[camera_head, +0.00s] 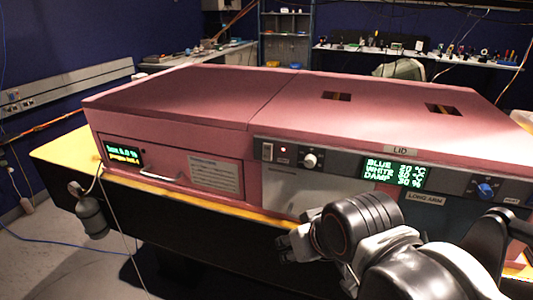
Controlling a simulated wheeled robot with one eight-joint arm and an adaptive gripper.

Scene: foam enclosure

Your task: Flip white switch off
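A white switch (267,151) sits at the left end of the grey control panel (340,161) on the front of the pink foam enclosure (190,95). It is small here, and I cannot tell its position. A white knob (310,160) is just right of it. My gripper (287,246) is below the panel, in front of the enclosure's lower front, apart from the switch. Its fingers point left and are partly hidden by the wrist; I cannot tell how far open they are.
A lit display (393,174) reads blue, white and damp values. A blue knob (486,191) is at the panel's right. A drawer handle (160,174) sticks out at left. A grey cylinder (90,215) hangs off the yellow table edge (55,152). Cables lie on the floor.

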